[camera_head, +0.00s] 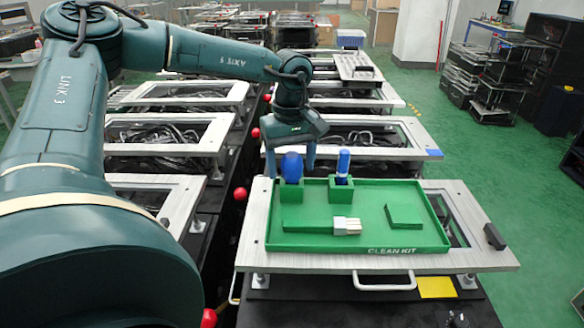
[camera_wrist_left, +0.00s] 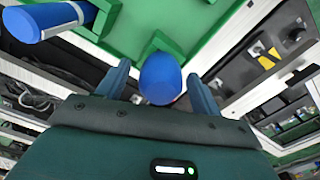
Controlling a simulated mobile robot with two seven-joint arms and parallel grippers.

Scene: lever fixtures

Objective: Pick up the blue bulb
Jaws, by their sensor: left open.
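The blue bulb (camera_head: 291,167) stands upright in a small green square holder at the back left of the green tray (camera_head: 360,252). My left gripper (camera_head: 290,160) is at the bulb, with its fingers pointing down. In the left wrist view the bulb (camera_wrist_left: 160,79) lies between the two open fingers (camera_wrist_left: 158,85), with a gap showing on each side. The bulb's lower part is hidden in the holder. My right gripper is not in view.
A blue and white tube (camera_head: 343,165) stands in a second green holder to the right of the bulb. A white-ended brush (camera_head: 346,225) and a green pad (camera_head: 404,214) lie in the tray. Metal-framed fixtures stand behind and left.

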